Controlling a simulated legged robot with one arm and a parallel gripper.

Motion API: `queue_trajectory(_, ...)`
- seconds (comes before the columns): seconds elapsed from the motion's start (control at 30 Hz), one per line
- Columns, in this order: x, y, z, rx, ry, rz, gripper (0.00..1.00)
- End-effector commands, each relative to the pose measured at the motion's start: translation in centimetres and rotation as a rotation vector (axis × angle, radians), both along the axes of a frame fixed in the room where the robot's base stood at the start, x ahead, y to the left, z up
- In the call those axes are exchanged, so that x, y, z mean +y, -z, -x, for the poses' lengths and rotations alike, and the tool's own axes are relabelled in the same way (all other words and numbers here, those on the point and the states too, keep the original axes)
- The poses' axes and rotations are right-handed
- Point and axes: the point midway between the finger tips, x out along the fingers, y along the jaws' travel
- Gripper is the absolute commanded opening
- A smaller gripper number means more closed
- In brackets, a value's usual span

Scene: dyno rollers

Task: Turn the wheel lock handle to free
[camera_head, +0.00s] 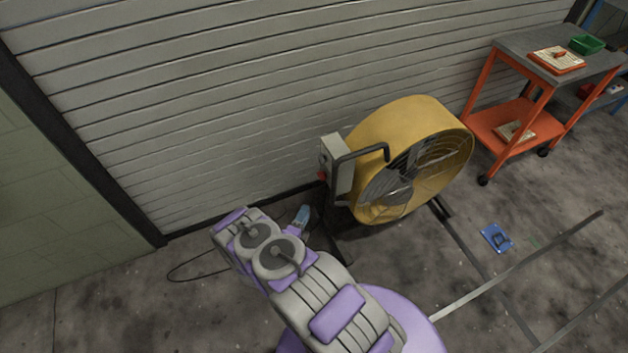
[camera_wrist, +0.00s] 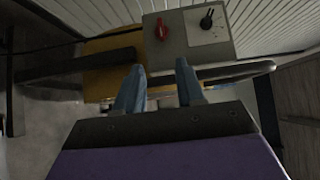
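A yellow drum fan (camera_head: 405,115) stands on the floor by the shutter. A grey control box (camera_head: 342,170) is fixed to its side, with a small red part (camera_head: 322,175) on its face. In the wrist view the box (camera_wrist: 185,45) carries a red handle (camera_wrist: 162,29) and a black knob (camera_wrist: 208,19) with a printed dial. I cannot tell for sure that the red handle is the wheel lock handle. My gripper (camera_wrist: 159,80) is open and empty, its blue-grey fingers below the red handle and apart from it. In the head view my gripper (camera_head: 301,218) is low, left of the fan.
A dark bent tube handle (camera_head: 362,154) sticks out beside the box. A thin cable (camera_head: 185,278) lies on the floor at left. An orange cart (camera_head: 505,115) stands at right, and a blue item (camera_head: 496,238) lies on the floor. The shutter (camera_head: 200,100) closes off the back.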

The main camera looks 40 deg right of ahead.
Motion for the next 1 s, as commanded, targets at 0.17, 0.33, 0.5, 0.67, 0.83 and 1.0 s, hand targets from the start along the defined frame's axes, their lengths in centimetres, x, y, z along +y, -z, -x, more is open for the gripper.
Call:
queue_trajectory(0.17, -0.8, 0.0, -0.5, -0.005, 0.002, 0.006, 0.38)
queue_trajectory(0.33, -3.3, 0.2, -2.0, -0.003, 0.005, 0.007, 0.38)
queue_trajectory(0.5, -6.3, 0.2, -3.8, -0.002, 0.004, 0.006, 0.38)
queue_trajectory(0.67, -9.0, 0.2, -5.4, -0.003, 0.006, 0.004, 0.38)
queue_trajectory(0.83, -11.4, 0.1, -7.2, -0.003, 0.002, 0.009, 0.38)
queue_trajectory(1.0, -13.3, 0.0, -8.3, -0.003, 0.002, 0.009, 0.38)
